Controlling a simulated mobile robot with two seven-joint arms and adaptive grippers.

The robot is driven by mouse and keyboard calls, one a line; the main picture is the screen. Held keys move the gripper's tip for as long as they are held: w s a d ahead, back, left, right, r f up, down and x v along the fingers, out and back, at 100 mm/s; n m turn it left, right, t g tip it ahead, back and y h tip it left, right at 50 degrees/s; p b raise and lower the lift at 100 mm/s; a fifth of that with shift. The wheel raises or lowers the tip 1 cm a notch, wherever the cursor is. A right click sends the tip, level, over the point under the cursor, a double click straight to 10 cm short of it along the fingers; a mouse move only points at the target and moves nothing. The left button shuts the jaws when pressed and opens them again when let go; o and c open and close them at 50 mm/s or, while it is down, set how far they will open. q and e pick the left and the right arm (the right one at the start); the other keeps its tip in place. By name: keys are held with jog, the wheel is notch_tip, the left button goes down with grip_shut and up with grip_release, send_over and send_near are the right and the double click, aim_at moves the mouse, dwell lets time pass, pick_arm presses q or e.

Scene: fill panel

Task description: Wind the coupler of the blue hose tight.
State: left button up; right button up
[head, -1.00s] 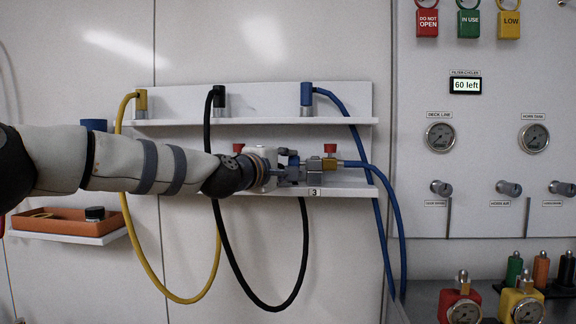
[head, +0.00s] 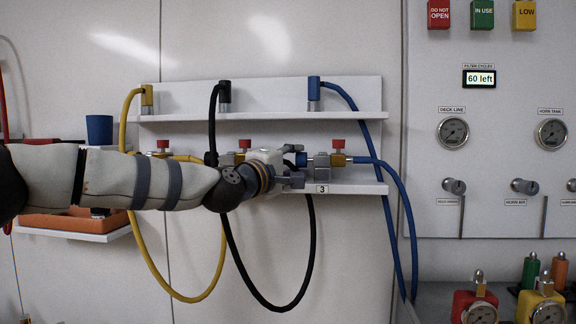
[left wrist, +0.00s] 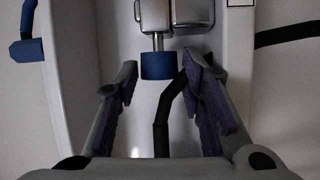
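The blue hose (head: 385,175) hangs at the right of the rack, from a blue elbow on the upper shelf and from the brass end of the station 3 valve (head: 322,165). A blue coupler (head: 302,159) sits at the left of that valve; it also shows in the left wrist view (left wrist: 158,66), on a metal stem. My left gripper (head: 296,165) is open at the coupler's left. In the left wrist view its fingers stand apart on either side of the coupler, with gaps and no visible contact. My right gripper is not in view.
A black hose (head: 265,290) and a yellow hose (head: 160,275) hang in loops under the rack (head: 350,187). A black hose section (left wrist: 161,135) runs between my left fingers in the left wrist view. An orange tray (head: 75,224) is at the left, a gauge panel (head: 490,215) at the right.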

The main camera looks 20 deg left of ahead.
pick_arm(q)
jog(key=v, duration=1.1)
jog(key=shift+s, duration=0.3)
jog(key=shift+o, duration=1.4)
jog(key=w+a+n+g+y, duration=0.1)
jog(key=w+a+n+y, duration=0.2)
jog(key=n, duration=1)
jog(key=a+y, duration=0.1)
jog(key=a, duration=0.2)
jog(key=shift+w+a+r+b, duration=0.15)
jog(key=shift+w+r+b, duration=0.05)
jog(key=shift+b, duration=0.2)
notch_tip(320, 180, up, 5)
jog(key=s+d+n+g+h+b, duration=0.15)
jog(key=n+g+h, duration=0.45)
jog(key=n, duration=1.8)
jog(key=shift+t+h, duration=0.5)
jog(key=shift+h, duration=0.2)
jog(key=x, duration=0.8)
jog(key=d+x, duration=0.1)
jog(key=x, duration=0.3)
jog(key=shift+s+d, duration=0.1)
jog(key=shift+s, duration=0.1)
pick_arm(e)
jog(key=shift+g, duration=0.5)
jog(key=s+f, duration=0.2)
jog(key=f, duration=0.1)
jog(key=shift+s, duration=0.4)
